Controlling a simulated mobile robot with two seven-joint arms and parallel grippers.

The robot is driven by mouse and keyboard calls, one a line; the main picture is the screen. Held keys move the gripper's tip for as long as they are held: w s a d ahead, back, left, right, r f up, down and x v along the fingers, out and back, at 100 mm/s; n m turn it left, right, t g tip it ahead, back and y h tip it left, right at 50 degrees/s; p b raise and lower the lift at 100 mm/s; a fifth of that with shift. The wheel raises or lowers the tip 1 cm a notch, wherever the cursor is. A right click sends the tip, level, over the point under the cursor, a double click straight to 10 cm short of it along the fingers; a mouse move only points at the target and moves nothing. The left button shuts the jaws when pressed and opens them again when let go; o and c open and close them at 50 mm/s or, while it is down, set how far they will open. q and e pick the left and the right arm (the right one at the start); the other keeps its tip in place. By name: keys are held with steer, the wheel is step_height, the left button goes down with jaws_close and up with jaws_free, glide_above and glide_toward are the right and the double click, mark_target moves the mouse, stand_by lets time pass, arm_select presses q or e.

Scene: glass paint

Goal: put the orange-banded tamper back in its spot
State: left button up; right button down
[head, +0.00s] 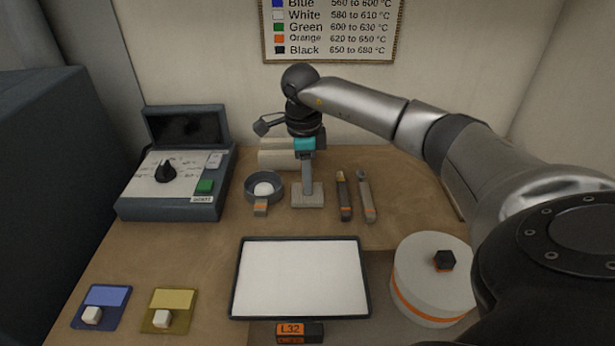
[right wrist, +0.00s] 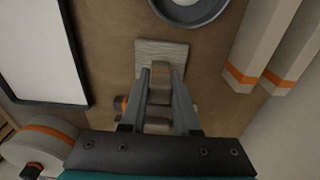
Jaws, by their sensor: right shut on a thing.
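My right gripper (head: 307,178) points straight down over the back middle of the bench. It is shut on the handle of a block-like tool, which I take to be the tamper (head: 308,201). In the right wrist view, the tamper's pale, grained flat base (right wrist: 150,52) shows beyond the fingertips (right wrist: 161,78). My left gripper is not in view.
A round dish (head: 250,189) stands left of the tamper, and two slim tools (head: 343,197) (head: 366,199) lie to its right. Pale rolls (head: 273,160) lie behind. A white framed panel (head: 301,278) is in front. An orange-banded drum (head: 420,270) stands front right.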

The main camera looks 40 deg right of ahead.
steer(key=shift+f, duration=0.3)
stand_by(0.4)
steer(key=c, duration=0.6)
jaws_free()
steer(key=shift+o, duration=0.2)
step_height(320, 180, up, 15)
steer(key=p, duration=0.2)
steer(key=shift+w+a+r, duration=0.15)
steer(key=shift+w+a, duration=0.1)
steer(key=shift+a, duration=0.05)
